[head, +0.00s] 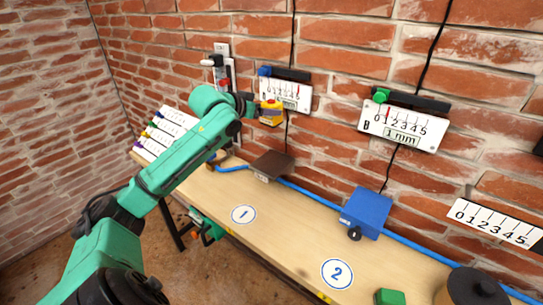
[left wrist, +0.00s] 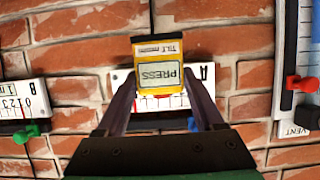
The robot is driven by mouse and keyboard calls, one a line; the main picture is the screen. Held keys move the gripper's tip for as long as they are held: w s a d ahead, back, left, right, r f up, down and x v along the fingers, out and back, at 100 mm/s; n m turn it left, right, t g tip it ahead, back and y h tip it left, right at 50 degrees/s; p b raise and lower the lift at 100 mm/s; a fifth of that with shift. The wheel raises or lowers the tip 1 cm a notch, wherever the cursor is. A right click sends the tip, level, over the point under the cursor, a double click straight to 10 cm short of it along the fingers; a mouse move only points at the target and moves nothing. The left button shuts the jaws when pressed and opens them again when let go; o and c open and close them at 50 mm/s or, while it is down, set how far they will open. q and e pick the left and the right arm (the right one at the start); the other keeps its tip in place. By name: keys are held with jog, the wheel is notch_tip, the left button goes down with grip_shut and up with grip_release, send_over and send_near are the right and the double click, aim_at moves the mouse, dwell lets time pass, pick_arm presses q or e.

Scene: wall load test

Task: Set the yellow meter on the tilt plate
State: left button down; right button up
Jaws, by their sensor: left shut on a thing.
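The yellow meter (head: 271,117) is held in front of the brick wall, above the bench. In the left wrist view the meter (left wrist: 161,103) has a yellow body, a dark top edge and labels reading PRESS and TILT, upside down. My left gripper (head: 259,109) is shut on it, with a finger on each side. A dark brown plate (head: 273,164), which looks like the tilt plate, sits on the bench against the wall, below the meter and apart from it. Its top looks bare. My right gripper is not in view.
Gauge boards A (head: 291,96) and B (head: 402,127) hang on the wall, board A close behind the meter. A blue box (head: 367,212) and a blue hose (head: 310,193) lie along the bench's back. The bench around disc 1 (head: 243,214) is clear.

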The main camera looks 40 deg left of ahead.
pick_arm(q)
notch_tip(320, 180, down, 14)
jog(key=shift+s+f+p, duration=0.1)
jog(key=shift+f+p, duration=0.1)
jog(key=shift+p, duration=0.95)
jog(key=shift+f, duration=0.5)
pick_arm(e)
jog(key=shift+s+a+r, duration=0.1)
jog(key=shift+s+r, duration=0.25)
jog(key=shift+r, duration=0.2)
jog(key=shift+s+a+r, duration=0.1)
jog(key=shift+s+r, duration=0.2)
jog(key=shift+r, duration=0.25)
pick_arm(q)
grip_release()
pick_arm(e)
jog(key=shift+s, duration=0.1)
pick_arm(q)
jog(key=shift+s, duration=0.15)
